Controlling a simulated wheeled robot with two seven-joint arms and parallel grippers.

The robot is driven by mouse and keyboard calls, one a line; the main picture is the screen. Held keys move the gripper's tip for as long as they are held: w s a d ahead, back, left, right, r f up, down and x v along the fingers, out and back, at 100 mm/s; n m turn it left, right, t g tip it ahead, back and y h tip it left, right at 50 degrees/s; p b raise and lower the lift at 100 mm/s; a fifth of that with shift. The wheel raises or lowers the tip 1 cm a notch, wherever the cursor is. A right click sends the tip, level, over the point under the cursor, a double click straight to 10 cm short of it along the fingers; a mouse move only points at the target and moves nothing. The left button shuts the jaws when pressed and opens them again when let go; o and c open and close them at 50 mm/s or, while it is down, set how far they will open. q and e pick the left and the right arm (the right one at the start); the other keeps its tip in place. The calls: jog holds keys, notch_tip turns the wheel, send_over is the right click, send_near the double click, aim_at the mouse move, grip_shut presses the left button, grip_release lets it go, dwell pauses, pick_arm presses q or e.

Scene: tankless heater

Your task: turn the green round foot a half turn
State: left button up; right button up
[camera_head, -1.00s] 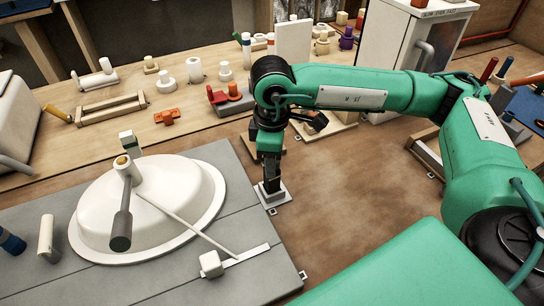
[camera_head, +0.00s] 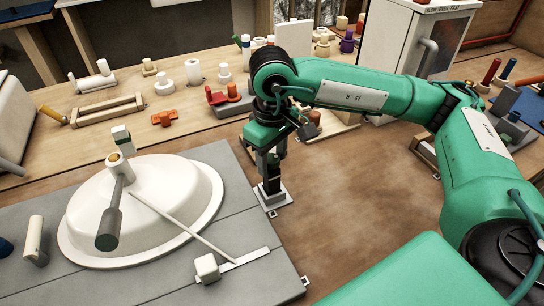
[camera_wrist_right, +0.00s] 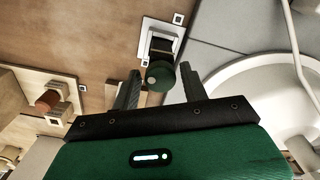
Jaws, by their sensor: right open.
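The green round foot (camera_wrist_right: 160,76) shows in the right wrist view as a short green cylinder with a pale spot on its end. It sits at a dark block on a small white base plate (camera_wrist_right: 150,30). My right gripper (camera_wrist_right: 160,73) is open, with one finger on each side of the foot and visible gaps between. In the head view my right gripper (camera_head: 269,165) points down above the same white base plate (camera_head: 273,203). The foot cannot be clearly told from the gripper there. My left gripper is not in view.
A white dome (camera_head: 140,205) with a lever and a thin rod lies on the grey panel (camera_head: 190,170) to the left. A white cabinet (camera_head: 425,50) stands at the back right. Several small fixtures line the back bench. Brown tabletop (camera_head: 350,185) is clear right of the gripper.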

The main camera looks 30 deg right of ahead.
jog(key=m+b, duration=0.1)
jog(key=m, duration=0.2)
jog(key=shift+f, duration=0.2)
jog(key=shift+r+m+b, duration=0.2)
jog(key=shift+m+b, duration=0.25)
jog(key=shift+m, duration=0.65)
jog(key=shift+b, duration=0.4)
